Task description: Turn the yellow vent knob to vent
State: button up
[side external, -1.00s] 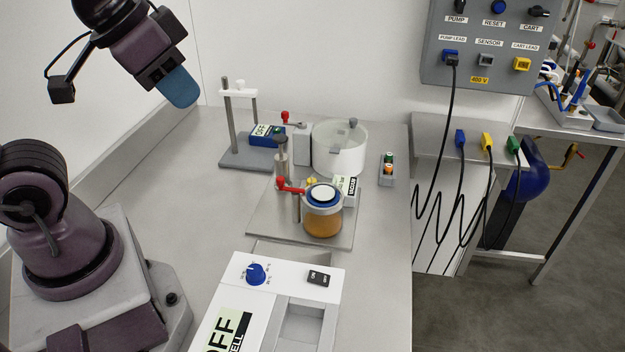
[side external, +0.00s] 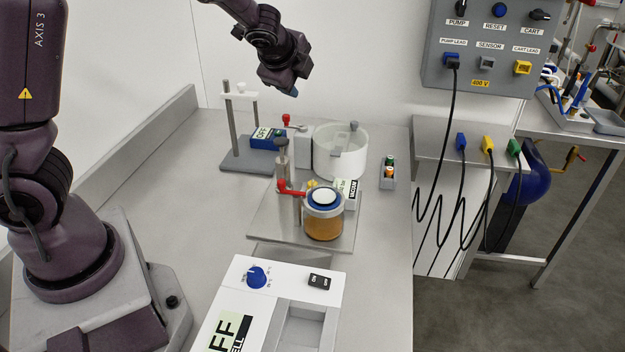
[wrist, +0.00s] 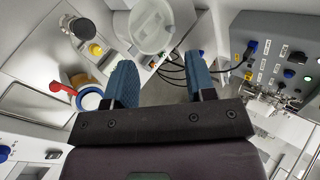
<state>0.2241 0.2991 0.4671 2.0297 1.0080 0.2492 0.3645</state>
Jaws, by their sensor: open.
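A small yellow knob (side external: 312,184) shows behind the amber jar (side external: 323,224) in the side view, mostly hidden by it. I cannot tell the vent markings or setting. My gripper (side external: 293,91) is above the back of the bench, higher than the equipment and clear of it. In the wrist view its blue fingers (wrist: 160,62) are apart with nothing between them.
A red lever (side external: 290,189) and a metal post stand beside the jar. A white round vessel (side external: 340,160) is behind it. A blue box (side external: 266,136) and post stand are at the back left. The hotplate-like unit (side external: 315,268) is in front. Cables hang at the right.

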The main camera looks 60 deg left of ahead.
jog(key=w+d+f+m+h, duration=0.25)
jog(key=w+f+m, duration=0.5)
jog(key=m, duration=0.75)
jog(key=s+f+m+g+h, duration=0.35)
jog(key=s+m+g, duration=0.3)
jog(key=m, duration=0.85)
jog(key=shift+m+y, duration=0.3)
jog(key=shift+y, duration=0.1)
jog(key=f, duration=0.4)
jog(key=w+f, duration=0.1)
jog(key=f, duration=0.8)
jog(key=shift+w+d+f, duration=0.15)
jog(key=shift+f, duration=0.05)
jog(key=c, duration=0.9)
